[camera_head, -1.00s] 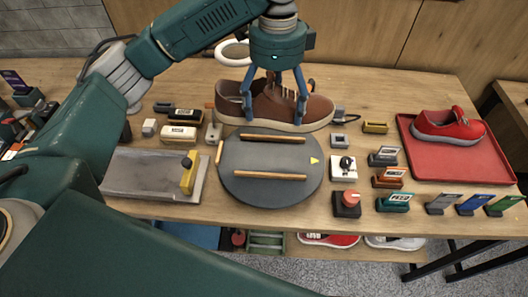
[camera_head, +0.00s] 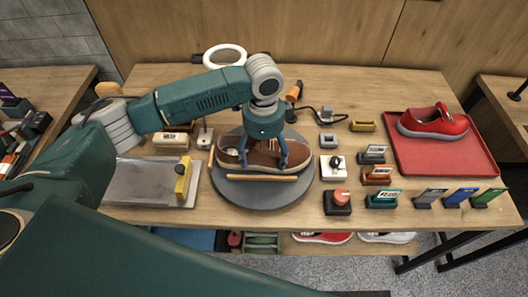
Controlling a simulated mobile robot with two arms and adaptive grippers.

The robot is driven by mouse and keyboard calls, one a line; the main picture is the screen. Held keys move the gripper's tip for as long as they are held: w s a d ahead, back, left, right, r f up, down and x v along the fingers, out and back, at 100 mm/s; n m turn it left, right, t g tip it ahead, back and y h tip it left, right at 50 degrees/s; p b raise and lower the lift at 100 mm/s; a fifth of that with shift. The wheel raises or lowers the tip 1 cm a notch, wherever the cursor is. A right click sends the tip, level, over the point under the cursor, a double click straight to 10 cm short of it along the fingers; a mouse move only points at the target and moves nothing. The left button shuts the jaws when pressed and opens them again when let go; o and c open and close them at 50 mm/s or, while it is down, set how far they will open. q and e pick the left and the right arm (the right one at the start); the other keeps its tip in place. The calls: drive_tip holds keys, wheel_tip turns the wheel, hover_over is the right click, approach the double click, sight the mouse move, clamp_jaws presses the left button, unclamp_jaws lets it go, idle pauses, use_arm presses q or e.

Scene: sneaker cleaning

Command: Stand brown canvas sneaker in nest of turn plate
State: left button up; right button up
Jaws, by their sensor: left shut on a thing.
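The brown canvas sneaker (camera_head: 236,157) has a pale sole and lies lengthwise across the round grey turn plate (camera_head: 262,195), toe to the left. My left gripper (camera_head: 265,160) comes down from above and is shut on the sneaker's middle. The front wooden bar (camera_head: 255,178) of the nest shows just in front of the sole. The back bar is hidden behind the sneaker and gripper, so I cannot tell whether the sole rests on the plate between the bars. My right gripper is not in view.
A red sneaker (camera_head: 432,122) stands on a red tray (camera_head: 440,160) at the right. A grey board with a yellow-handled tool (camera_head: 183,178) lies left of the plate. A red-knobbed box (camera_head: 338,201), a white switch box (camera_head: 333,167) and several label stands are right of it.

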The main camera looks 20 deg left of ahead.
use_arm(q)
drive_tip(key=shift+f, duration=0.1)
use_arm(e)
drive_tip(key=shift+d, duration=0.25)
use_arm(q)
drive_tip(key=o, duration=1.7)
drive_tip(key=shift+o, duration=0.2)
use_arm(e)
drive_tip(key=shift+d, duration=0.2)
use_arm(q)
wheel_tip(320, 180, up, 11)
drive_tip(key=b, duration=0.2)
drive_tip(key=shift+w+b, duration=0.1)
drive_tip(key=shift+b, duration=0.2)
drive_tip(key=shift+r, duration=0.65)
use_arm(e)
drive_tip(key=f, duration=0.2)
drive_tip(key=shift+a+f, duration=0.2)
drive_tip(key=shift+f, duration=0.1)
use_arm(q)
drive_tip(key=shift+f, duration=0.1)
